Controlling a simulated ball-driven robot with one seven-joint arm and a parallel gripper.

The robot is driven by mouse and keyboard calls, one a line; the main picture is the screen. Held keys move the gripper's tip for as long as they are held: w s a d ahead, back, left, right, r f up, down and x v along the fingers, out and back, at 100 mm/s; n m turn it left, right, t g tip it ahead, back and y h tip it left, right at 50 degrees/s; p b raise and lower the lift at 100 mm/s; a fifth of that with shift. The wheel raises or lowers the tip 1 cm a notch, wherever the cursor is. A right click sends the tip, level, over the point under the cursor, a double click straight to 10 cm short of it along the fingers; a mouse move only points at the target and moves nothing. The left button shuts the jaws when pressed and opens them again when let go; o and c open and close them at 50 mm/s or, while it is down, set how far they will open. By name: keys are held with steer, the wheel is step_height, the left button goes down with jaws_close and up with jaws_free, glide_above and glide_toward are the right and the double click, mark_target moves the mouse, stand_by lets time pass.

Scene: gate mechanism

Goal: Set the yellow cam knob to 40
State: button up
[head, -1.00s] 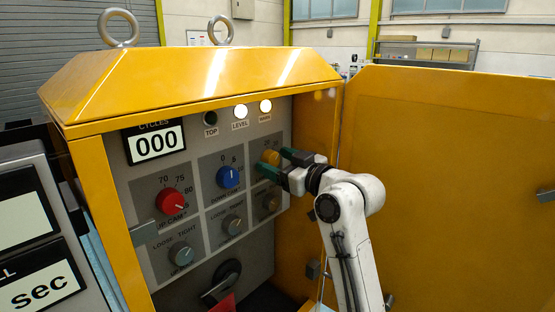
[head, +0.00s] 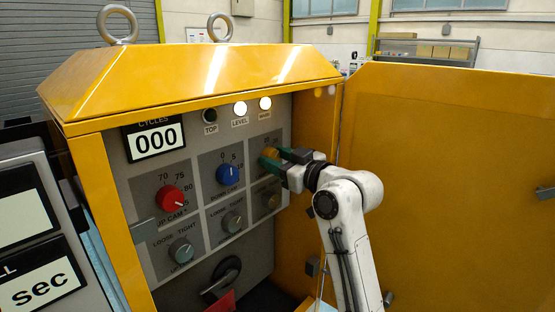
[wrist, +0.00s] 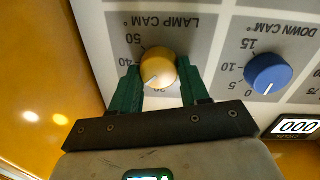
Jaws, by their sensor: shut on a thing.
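The yellow lamp cam knob (wrist: 158,68) sits between the green fingers of my gripper (wrist: 160,80) in the wrist view, which shows the panel upside down. The fingers close on its two sides. Its pale pointer mark aims to the lower left, seemingly between the 40 and 30 labels; the exact reading is unclear. In the head view the yellow knob (head: 269,153) is at the panel's upper right, partly covered by my gripper (head: 276,160).
The blue down cam knob (wrist: 268,73) is beside it; the red up cam knob (head: 170,198) is farther left. Grey knobs (head: 232,222) sit below. The open yellow door (head: 450,180) stands close to the right of my arm. A counter (head: 155,141) reads 000.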

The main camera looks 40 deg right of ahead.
steer(key=m+p, duration=0.3)
steer(key=shift+r, duration=0.25)
steer(key=m+p, duration=0.2)
steer(key=m, duration=0.1)
steer(key=shift+d+p, duration=0.1)
steer(key=shift+p, duration=0.25)
steer(key=shift+f+m+g+p, duration=0.1)
steer(key=shift+m+g+p, duration=0.2)
steer(key=shift+m+p, duration=0.75)
steer(key=shift+m, duration=0.35)
steer(key=o, duration=1.1)
steer(key=shift+f, duration=0.1)
steer(key=shift+c, duration=0.2)
steer(key=s+b, duration=0.3)
steer(key=s, duration=0.7)
steer(key=shift+s+r, duration=0.25)
steer(key=shift+s, duration=0.15)
